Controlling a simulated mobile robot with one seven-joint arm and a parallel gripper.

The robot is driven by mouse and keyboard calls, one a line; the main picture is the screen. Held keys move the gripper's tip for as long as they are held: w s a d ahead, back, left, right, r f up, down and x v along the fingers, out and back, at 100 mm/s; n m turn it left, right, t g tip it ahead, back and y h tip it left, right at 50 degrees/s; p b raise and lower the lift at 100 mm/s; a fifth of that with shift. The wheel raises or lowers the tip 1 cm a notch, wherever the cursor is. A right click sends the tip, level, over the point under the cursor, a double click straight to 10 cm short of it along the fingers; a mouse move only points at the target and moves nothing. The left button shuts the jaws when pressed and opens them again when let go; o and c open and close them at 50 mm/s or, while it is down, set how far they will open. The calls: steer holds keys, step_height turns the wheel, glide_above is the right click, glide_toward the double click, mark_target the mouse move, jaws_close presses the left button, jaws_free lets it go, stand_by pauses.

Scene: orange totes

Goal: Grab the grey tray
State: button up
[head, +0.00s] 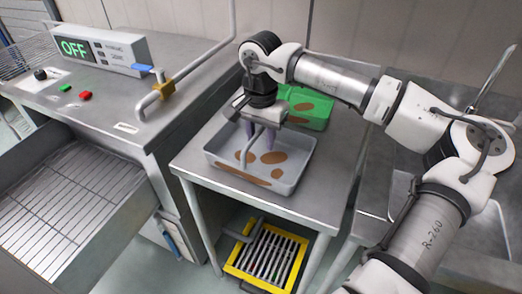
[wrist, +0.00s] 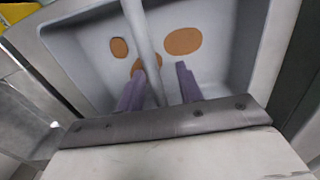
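The grey tray (head: 221,164) with brown patches stands on the steel table, below my gripper (head: 258,138). A grey bar-like handle (head: 250,149) rises over the tray. In the wrist view the tray (wrist: 85,50) fills the upper part, and its handle (wrist: 140,30) runs down between the two purple fingers of my gripper (wrist: 158,92). The fingers are apart, with a visible gap between the handle and the right finger. The handle looks closer to the left finger; whether it touches is unclear.
A green tray (head: 316,117) with brown patches stands behind, partly hidden by my arm. A machine with an "OFF" display (head: 95,50) and a wire basket (head: 75,205) are at left. A sink is at right.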

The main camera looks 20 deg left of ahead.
jaws_close()
steer(key=shift+r, duration=0.15)
stand_by(0.4)
